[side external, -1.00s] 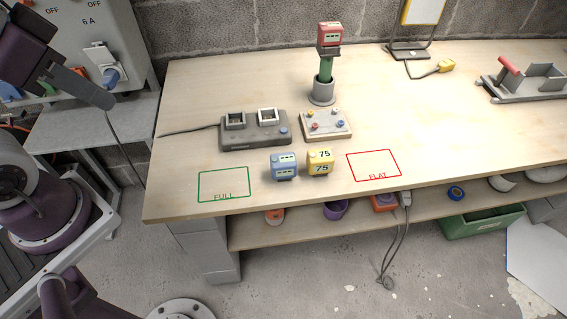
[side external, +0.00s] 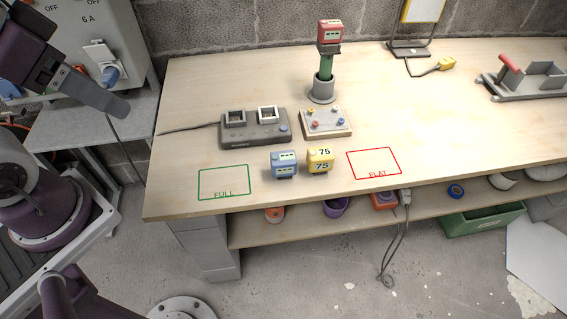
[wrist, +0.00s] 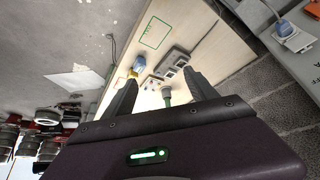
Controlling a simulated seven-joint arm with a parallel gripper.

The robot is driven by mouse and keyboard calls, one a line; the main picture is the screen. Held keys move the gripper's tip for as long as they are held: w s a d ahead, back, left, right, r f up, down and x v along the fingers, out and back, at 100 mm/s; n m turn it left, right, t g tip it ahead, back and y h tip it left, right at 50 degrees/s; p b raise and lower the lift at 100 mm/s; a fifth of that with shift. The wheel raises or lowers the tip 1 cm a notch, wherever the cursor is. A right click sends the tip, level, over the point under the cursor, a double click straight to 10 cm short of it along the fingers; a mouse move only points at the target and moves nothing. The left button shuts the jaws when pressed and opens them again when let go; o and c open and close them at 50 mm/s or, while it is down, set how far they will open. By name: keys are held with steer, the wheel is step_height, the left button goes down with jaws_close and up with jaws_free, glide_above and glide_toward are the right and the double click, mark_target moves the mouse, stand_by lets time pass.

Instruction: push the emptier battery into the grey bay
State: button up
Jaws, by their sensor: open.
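A blue battery (side external: 284,164) with a display of dashes stands near the bench's front edge. A yellow battery (side external: 320,160) reading 75 stands just right of it. Behind them is a dark grey charger (side external: 255,140) with a grey-rimmed bay (side external: 235,119) at left and a white-rimmed bay (side external: 268,115) at right; both look empty. A red battery (side external: 330,34) tops a green-handled tool in a grey holder. My gripper (side external: 120,106) is left of the bench, clear of the batteries. In the wrist view my gripper (wrist: 160,77) is open and empty.
A green FULL outline (side external: 224,184) and a red FLAT outline (side external: 374,165) on the bench are empty. A small button panel (side external: 326,123) adjoins the charger. A socket box (side external: 85,40) stands at left. The bench's right middle is clear.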

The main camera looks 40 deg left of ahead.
steer(key=m+g, duration=0.4)
steer(key=m, duration=0.3)
glide_above(281, 155)
steer(key=s+a, duration=0.3)
steer(key=a, duration=0.1)
step_height(281, 155, down, 13)
steer(key=shift+m+g, duration=0.8)
steer(key=shift+m, duration=0.1)
steer(key=w+d+f, duration=0.1)
steer(key=f, duration=0.3)
steer(key=w+d+f, duration=0.1)
steer(key=f, duration=0.4)
steer(key=w+d+f, duration=0.1)
steer(key=f, duration=0.3)
steer(key=shift+d+f, duration=0.25)
steer(key=shift+d, duration=0.15)
steer(key=shift+f, duration=0.4)
steer(key=shift+f, duration=0.1)
steer(key=shift+d+f, duration=0.1)
steer(key=shift+f, duration=0.75)
